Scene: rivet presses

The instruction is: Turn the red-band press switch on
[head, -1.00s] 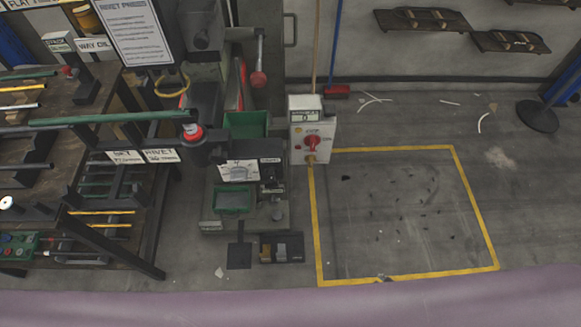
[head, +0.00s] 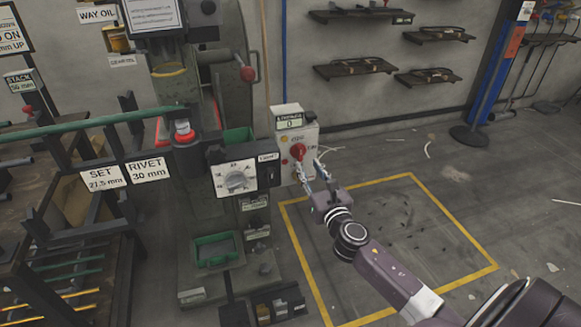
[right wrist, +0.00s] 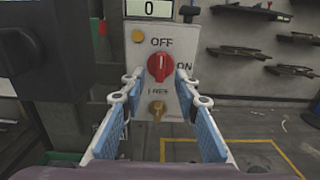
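The red switch knob (head: 298,151) is on the front of a white switch box beside the press. In the right wrist view the red knob (right wrist: 160,67) has OFF above it and ON to its right; its grip looks upright, towards OFF. A red band (head: 183,129) shows on the press (head: 190,152). My right gripper (head: 311,169) is open at the box, just in front of the knob. In the right wrist view its fingertips (right wrist: 159,84) are spread on either side of and slightly below the knob, with nothing between them. My left gripper is not in view.
The box has a display reading 0 (right wrist: 149,8), an amber lamp (right wrist: 138,36) and a brass-coloured part (right wrist: 157,110) below the knob. A dial panel (head: 238,178) stands left of the box. A yellow-outlined floor area (head: 420,285) lies right, with small debris.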

